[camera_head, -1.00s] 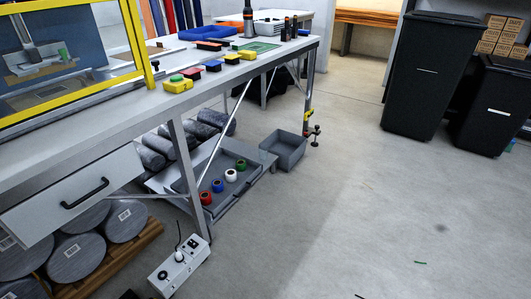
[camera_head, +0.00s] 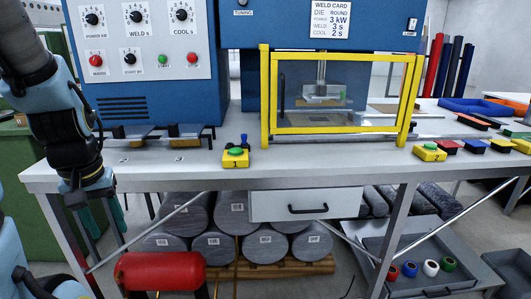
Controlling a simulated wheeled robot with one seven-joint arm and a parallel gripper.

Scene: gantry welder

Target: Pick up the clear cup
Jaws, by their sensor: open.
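I cannot make out a clear cup in the head view. My gripper (camera_head: 98,214) hangs at the left, pointing down in front of the bench's left end. The blue welding machine (camera_head: 232,82) stands on the grey workbench (camera_head: 320,165). Its yellow-framed guard (camera_head: 264,100) covers the working space, where a small plate with a pale piece (camera_head: 322,95) shows, too small to tell more.
Yellow button boxes marked 1 (camera_head: 236,157) and 2 (camera_head: 429,152) sit on the bench's front edge. Colored boxes and a blue tray (camera_head: 468,106) lie at the right. Grey rolls (camera_head: 264,245) lie below the bench.

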